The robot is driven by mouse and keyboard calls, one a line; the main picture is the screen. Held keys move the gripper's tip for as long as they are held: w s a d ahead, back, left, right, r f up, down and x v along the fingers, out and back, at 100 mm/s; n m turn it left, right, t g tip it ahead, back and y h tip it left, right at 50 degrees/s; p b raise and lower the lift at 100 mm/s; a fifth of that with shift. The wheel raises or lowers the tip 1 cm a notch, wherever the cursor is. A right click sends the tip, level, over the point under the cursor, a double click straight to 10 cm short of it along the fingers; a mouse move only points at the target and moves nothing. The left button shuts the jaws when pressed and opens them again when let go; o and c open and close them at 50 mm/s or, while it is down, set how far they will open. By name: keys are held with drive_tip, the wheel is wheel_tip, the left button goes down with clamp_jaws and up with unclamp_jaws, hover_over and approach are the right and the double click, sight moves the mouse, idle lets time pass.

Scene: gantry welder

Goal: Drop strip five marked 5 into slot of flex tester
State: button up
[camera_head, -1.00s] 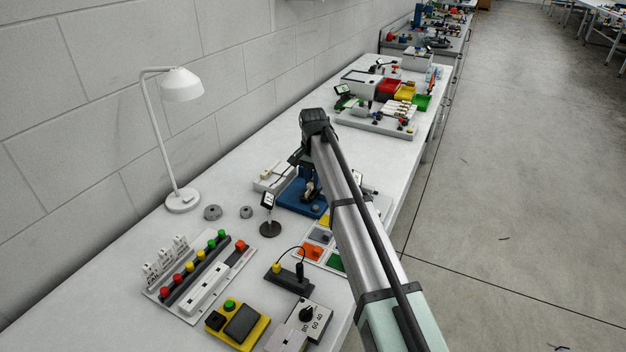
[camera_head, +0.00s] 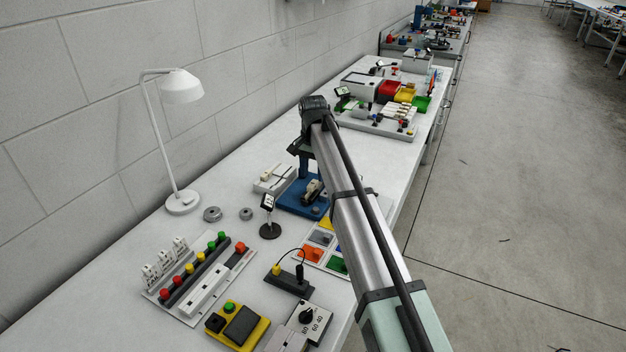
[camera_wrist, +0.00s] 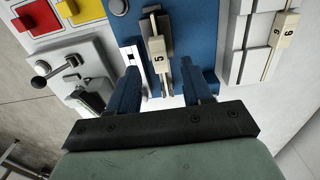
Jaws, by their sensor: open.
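The flex tester has a blue base, seen in the head view (camera_head: 290,200) and in the wrist view (camera_wrist: 205,40). The pale strip marked 5 (camera_wrist: 157,62) sits lengthwise in a dark holder on this base, its number facing up. The strip shows small in the head view (camera_head: 313,189). How deep it sits in the slot I cannot tell. My gripper (camera_wrist: 160,70) is open, with one blue finger on each side of the strip's near end. In the head view it hangs above the tester, apart from the strip, partly hidden by my arm.
A white rack (camera_wrist: 250,40) beside the tester holds a strip marked 6 (camera_wrist: 284,28). Coloured tiles (camera_head: 311,253) and a small display stand (camera_head: 269,229) are nearby. A white lamp (camera_head: 182,87) stands at the left.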

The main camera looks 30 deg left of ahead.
wheel_tip(320, 180, up, 10)
idle(0.4)
drive_tip(key=shift+f, duration=0.15)
